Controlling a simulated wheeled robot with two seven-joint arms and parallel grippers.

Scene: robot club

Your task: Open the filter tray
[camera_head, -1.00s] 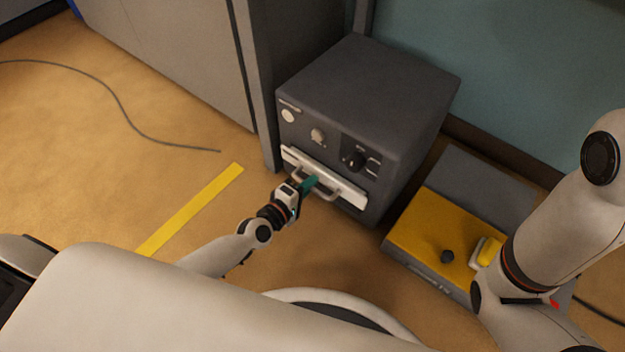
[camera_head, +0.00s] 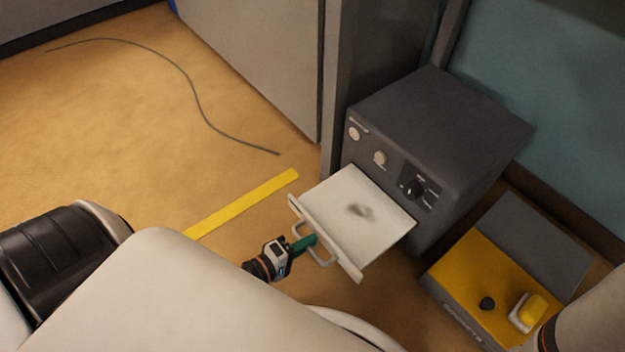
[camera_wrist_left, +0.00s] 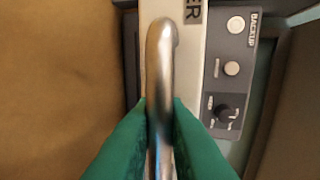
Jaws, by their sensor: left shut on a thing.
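The filter tray (camera_head: 340,215) is a pale flat drawer with a dark smudge on it. It stands pulled out from the front of a dark grey cabinet (camera_head: 440,130). A metal bar handle (camera_head: 324,258) is on the tray's front, and it also shows large in the left wrist view (camera_wrist_left: 160,75). My left gripper (camera_head: 305,243) has green fingers and is shut on this handle, with one finger on each side of the bar (camera_wrist_left: 160,135). My right gripper is out of view; only part of what looks like my right arm shows at the lower right.
A yellow and grey box (camera_head: 470,290) with a black knob (camera_head: 487,303) and a yellow button (camera_head: 532,308) stands right of the cabinet. A yellow floor strip (camera_head: 245,203) and a dark cable (camera_head: 195,100) lie to the left. The floor between them is clear.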

